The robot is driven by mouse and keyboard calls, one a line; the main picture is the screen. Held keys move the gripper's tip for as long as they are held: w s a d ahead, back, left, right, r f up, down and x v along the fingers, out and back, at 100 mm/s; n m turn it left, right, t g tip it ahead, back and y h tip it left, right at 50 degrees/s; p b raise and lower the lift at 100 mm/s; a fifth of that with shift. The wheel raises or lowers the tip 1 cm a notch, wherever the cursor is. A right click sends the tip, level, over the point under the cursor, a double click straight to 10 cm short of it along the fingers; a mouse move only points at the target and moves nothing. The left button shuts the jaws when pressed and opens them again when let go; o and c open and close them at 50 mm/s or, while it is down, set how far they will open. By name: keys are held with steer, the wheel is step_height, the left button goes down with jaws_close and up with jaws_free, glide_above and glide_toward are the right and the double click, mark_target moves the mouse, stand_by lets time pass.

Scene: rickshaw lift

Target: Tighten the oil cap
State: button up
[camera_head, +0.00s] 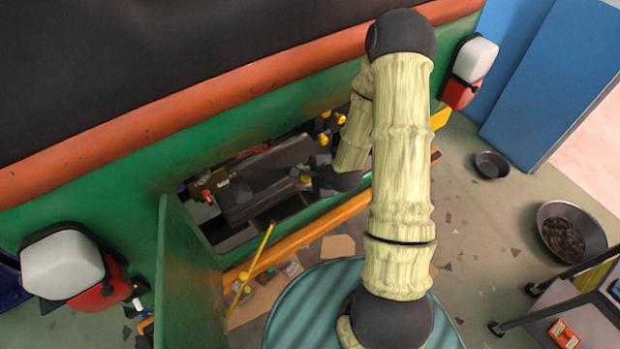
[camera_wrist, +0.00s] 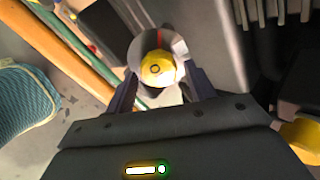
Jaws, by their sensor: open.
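The yellow oil cap (camera_wrist: 158,69) shows in the wrist view, sitting on a round grey collar with a red mark above it. My gripper (camera_wrist: 158,88) is open, with one dark finger on each side of the cap. I cannot tell whether the fingers touch it. In the head view my gripper (camera_head: 314,180) reaches into the open engine bay (camera_head: 265,180) of the green rickshaw, and a small yellow part shows at its tip. My arm hides part of the bay's right side.
A green panel (camera_head: 190,270) stands open at the bay's left. A yellow rod (camera_head: 262,250) leans at the bay's front edge, above an orange bar (camera_head: 335,217). Other yellow knobs (camera_head: 335,117) sit behind my gripper. Pans (camera_head: 570,232) lie on the floor at right.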

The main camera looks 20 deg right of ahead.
steer(key=n, duration=0.2)
steer(key=shift+s+a+n+b, duration=0.1)
steer(key=shift+a+n+b, duration=0.2)
steer(key=shift+b, duration=0.1)
steer(key=shift+n, duration=0.8)
steer(key=c, duration=0.8)
